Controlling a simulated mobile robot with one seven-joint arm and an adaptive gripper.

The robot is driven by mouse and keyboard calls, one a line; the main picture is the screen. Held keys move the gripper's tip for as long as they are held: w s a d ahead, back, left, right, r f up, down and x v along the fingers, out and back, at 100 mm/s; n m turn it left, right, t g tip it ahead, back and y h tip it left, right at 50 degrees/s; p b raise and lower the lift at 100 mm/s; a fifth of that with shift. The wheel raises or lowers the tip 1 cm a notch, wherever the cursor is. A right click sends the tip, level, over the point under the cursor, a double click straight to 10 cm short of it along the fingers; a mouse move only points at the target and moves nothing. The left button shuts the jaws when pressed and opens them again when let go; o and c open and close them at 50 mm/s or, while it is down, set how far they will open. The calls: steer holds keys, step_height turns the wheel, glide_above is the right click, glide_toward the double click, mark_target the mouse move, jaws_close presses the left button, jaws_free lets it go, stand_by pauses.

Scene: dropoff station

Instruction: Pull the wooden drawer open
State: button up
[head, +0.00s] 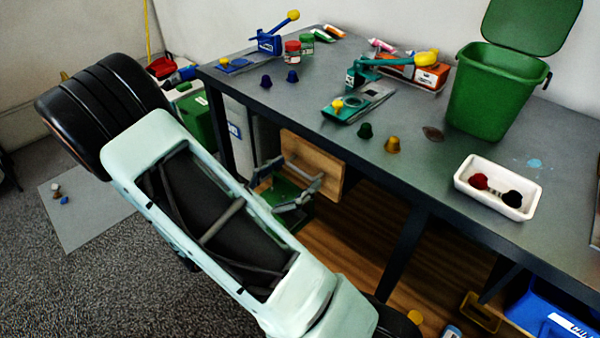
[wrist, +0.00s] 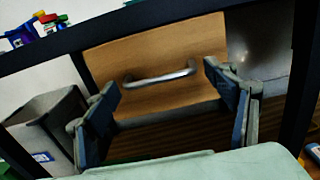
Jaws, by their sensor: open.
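The wooden drawer (head: 318,165) sits under the grey table, its light wood front facing me. In the wrist view the drawer front (wrist: 150,48) shows a silver bar handle (wrist: 160,76) across its middle. My gripper (head: 284,186) is in front of the drawer, below the table edge. In the wrist view my gripper (wrist: 165,90) is open, one finger to the left of the handle and one to the right, with nothing between them that I can see it touching. The drawer looks shut, though its inside is hidden. In the head view my gripper hides part of the handle.
The grey table (head: 300,110) carries coffee capsules, two presses, a green bin (head: 490,95) and a white tray (head: 485,205). A dark table leg (head: 405,250) stands right of the drawer. A grey box (wrist: 45,125) is left of it. A blue crate (head: 550,305) is at the lower right.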

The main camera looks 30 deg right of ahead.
steer(key=shift+x, duration=1)
steer(key=shift+c, duration=0.3)
